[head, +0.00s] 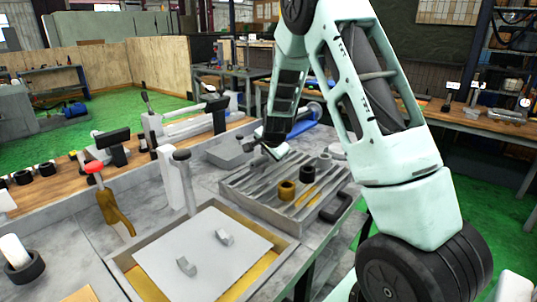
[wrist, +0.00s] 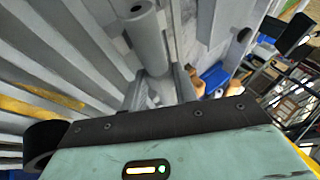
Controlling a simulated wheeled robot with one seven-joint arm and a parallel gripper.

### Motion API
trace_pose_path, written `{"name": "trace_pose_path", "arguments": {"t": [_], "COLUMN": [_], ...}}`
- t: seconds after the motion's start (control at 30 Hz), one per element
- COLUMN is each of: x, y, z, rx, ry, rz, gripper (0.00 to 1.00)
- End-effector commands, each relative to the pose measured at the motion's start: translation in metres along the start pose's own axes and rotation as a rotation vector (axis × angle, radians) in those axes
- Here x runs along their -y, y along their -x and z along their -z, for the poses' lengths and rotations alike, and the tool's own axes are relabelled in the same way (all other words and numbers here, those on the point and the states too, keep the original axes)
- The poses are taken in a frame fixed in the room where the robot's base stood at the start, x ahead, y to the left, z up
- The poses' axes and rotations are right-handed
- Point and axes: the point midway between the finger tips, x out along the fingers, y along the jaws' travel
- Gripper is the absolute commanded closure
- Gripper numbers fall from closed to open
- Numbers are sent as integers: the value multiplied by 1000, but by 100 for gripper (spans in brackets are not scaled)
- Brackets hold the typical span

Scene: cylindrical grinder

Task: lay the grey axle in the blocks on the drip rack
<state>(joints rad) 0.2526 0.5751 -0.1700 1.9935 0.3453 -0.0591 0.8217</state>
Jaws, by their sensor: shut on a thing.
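The grey axle (wrist: 148,40) is a smooth cylinder with a dark hole in its end face, seen in the wrist view. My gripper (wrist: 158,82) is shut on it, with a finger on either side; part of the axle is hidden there. In the head view my gripper (head: 270,142) is low over the far left corner of the slatted grey rack (head: 242,188); the axle is hard to make out there. Two small grey blocks, one (head: 225,237) and another (head: 186,266), stand apart on a pale plate (head: 205,245) in a shallow tray, well nearer than my gripper. Nothing lies across them.
An upright grey post (head: 184,180) stands left of the rack. A red-topped lever (head: 110,200) stands left of the tray. Above the blocks is clear.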

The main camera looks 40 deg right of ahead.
Motion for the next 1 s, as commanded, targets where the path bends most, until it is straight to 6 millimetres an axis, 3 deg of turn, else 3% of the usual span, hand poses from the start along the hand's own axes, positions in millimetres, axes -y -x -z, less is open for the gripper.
{"name": "trace_pose_path", "arguments": {"t": [0.43,0.47,0.53,0.83,1.0], "x": [2,2,2,-1,1], "y": [1,1,1,1,17], "z": [1,1,1,-1,-1], "rx": [-2,-2,-2,1,0], "ry": [0,0,0,1,2], "rz": [4,4,3,-2,2], "gripper": [100,63,46,46,46]}}
